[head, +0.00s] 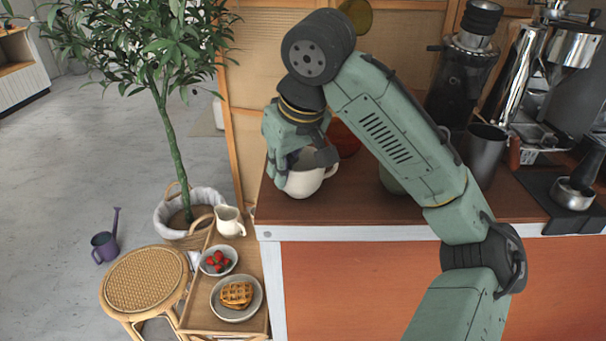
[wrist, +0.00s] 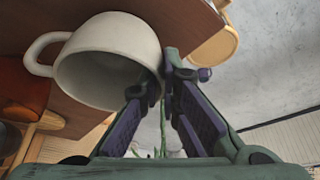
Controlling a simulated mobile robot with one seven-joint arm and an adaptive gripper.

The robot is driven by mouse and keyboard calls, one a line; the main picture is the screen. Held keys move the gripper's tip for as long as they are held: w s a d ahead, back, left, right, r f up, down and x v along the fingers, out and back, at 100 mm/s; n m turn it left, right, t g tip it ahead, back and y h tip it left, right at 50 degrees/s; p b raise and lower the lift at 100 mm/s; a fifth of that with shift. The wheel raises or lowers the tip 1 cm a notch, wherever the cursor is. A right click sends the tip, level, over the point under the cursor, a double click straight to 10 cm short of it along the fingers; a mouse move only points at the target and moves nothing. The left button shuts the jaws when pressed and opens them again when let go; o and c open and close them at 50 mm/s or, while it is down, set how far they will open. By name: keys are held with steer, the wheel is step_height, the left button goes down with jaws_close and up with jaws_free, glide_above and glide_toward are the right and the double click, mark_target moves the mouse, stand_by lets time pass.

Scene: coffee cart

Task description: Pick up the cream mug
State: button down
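The cream mug (head: 305,182) is upright at the left end of the brown counter, its handle to the right. I cannot tell whether its base touches the counter. My gripper (head: 300,158) reaches down over its left side and hides part of the rim. In the wrist view the mug (wrist: 105,65) fills the upper left, its opening towards the camera. One finger of my gripper (wrist: 163,78) is inside the opening and the other is outside. The fingertips are close together with the mug's wall between them, so the gripper looks shut on the wall.
A red-orange round object (head: 346,140) stands close behind the mug. A dark metal cup (head: 484,152) and a grinder (head: 462,80) are to the right.

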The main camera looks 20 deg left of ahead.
stand_by(0.5)
steer(key=shift+r, duration=0.5)
steer(key=s+d+r+b, duration=0.1)
steer(key=s+r, duration=0.1)
steer(key=s, duration=0.6)
steer(key=s+d+r+b, duration=0.2)
steer(key=s, duration=0.5)
steer(key=shift+s, duration=0.35)
steer(key=shift+s, duration=0.1)
